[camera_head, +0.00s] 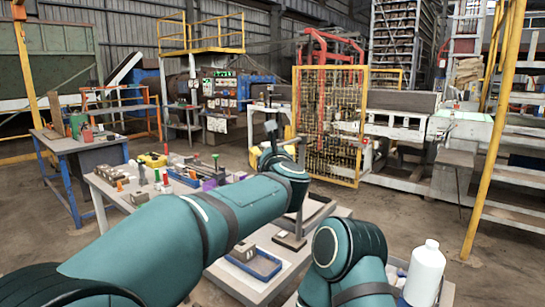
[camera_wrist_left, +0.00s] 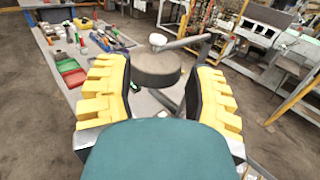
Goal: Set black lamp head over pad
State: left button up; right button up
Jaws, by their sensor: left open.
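The lamp head (camera_wrist_left: 155,68) is a dark grey round drum with a pale knob on top in the left wrist view. A thin dark arm joins it from the right. My left gripper (camera_wrist_left: 158,78) is open, its yellow-padded fingers on either side of the head with gaps visible. In the head view my teal left arm hides most of the head and gripper. The lamp's post (camera_head: 300,190) rises from a dark base (camera_head: 290,240) on the table. I cannot tell which surface is the pad. My right gripper is out of view; only its arm shows.
A blue frame (camera_head: 256,264) lies on the near table, with a small block (camera_head: 244,251) at its back. A white bottle (camera_head: 424,272) stands at the right. Several tools and coloured bins (camera_wrist_left: 68,66) fill the table's far left part. Open floor lies around.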

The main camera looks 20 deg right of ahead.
pick_arm(q)
jog(key=shift+v, duration=0.9)
jog(key=w+a+f+m+g+y, duration=0.15)
jog(key=a+f+m, duration=0.3)
jog(key=f, duration=0.45)
jog(key=w+a+f+m+g, duration=0.1)
jog(key=w+a+f+m, duration=0.3)
jog(key=f, duration=0.5)
jog(key=w+a+f+m+g, duration=0.1)
jog(key=a+f+m+g, duration=0.1)
jog(key=a+f+m, duration=0.5)
jog(key=s+a+f+m+g, duration=0.2)
jog(key=s+a+f, duration=0.3)
jog(key=f, duration=0.5)
jog(key=s+a+f+m+g, duration=0.25)
jog(key=a+f, duration=0.35)
jog(key=f, duration=0.4)
jog(key=s+a+f+m+g, duration=0.2)
jog(key=s+a+f+m, duration=0.1)
jog(key=s, duration=0.5)
jog(key=s+a+f+m+g, duration=0.2)
jog(key=s+a+f+m, duration=0.2)
jog(key=s, duration=0.5)
jog(key=s+a+f+m+g, duration=0.2)
jog(key=s+a+f+m, duration=0.1)
jog(key=s, duration=0.5)
notch_tip(320, 180, down, 3)
jog(key=shift+s+a+r+m+g, duration=0.25)
jog(key=shift+a+m+g, duration=0.1)
jog(key=shift+m, duration=0.15)
